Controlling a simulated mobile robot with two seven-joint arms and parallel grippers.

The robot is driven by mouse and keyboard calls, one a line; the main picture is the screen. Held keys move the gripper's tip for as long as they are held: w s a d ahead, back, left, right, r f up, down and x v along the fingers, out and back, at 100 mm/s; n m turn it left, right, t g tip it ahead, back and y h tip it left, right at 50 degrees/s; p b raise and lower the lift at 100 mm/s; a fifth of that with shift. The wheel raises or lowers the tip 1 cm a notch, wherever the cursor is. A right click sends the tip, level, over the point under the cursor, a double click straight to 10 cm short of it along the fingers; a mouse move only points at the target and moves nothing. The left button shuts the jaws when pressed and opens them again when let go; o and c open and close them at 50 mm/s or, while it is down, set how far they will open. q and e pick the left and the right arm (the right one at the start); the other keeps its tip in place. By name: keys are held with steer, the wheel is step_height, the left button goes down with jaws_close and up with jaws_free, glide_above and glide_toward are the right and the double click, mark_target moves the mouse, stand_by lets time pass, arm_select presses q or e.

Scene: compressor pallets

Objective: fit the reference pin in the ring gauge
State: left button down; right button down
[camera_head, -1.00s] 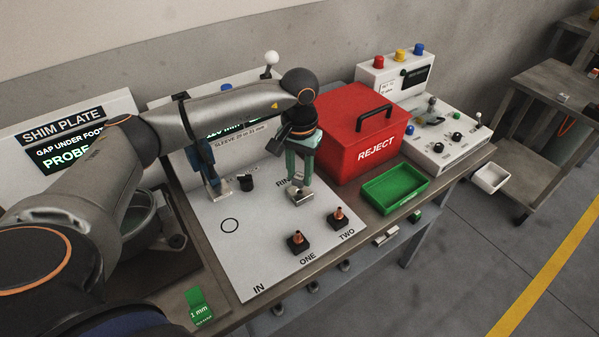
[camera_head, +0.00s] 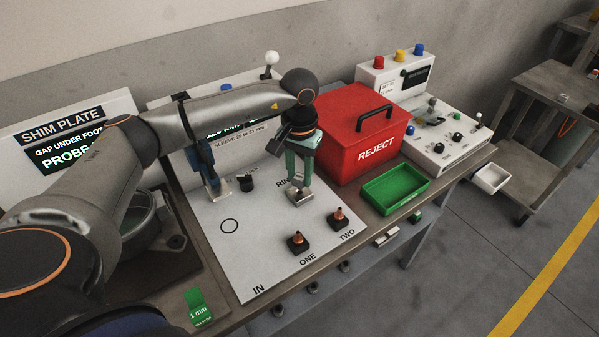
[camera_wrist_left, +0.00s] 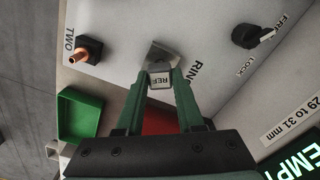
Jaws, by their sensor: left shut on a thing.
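My left gripper (camera_head: 299,183) points down over the ring gauge, a small grey metal block (camera_head: 300,198) beside the RING label on the white panel. In the left wrist view the gripper (camera_wrist_left: 161,78) is shut on the reference pin, whose white square head marked REF (camera_wrist_left: 160,80) shows between the green fingertips. The ring gauge (camera_wrist_left: 158,53) lies just beyond the head in that view. The pin's lower end and the bore are hidden, so I cannot tell how far the pin is in. My right gripper is not in view.
Two black blocks with copper-coloured fittings stand at ONE (camera_head: 297,242) and TWO (camera_head: 338,219). A red REJECT box (camera_head: 345,165) and a green tray (camera_head: 372,207) are to the right. A black knob (camera_head: 247,183) is left of the gripper. The panel's front left is clear.

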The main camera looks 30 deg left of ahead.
mark_target(300, 177)
arm_select(q)
steer(key=shift+f+b, duration=1)
steer(key=shift+f, duration=0.35)
steer(key=shift+c, duration=2.3)
jaws_free()
step_height(300, 177, up, 11)
steer(key=shift+r, duration=0.8)
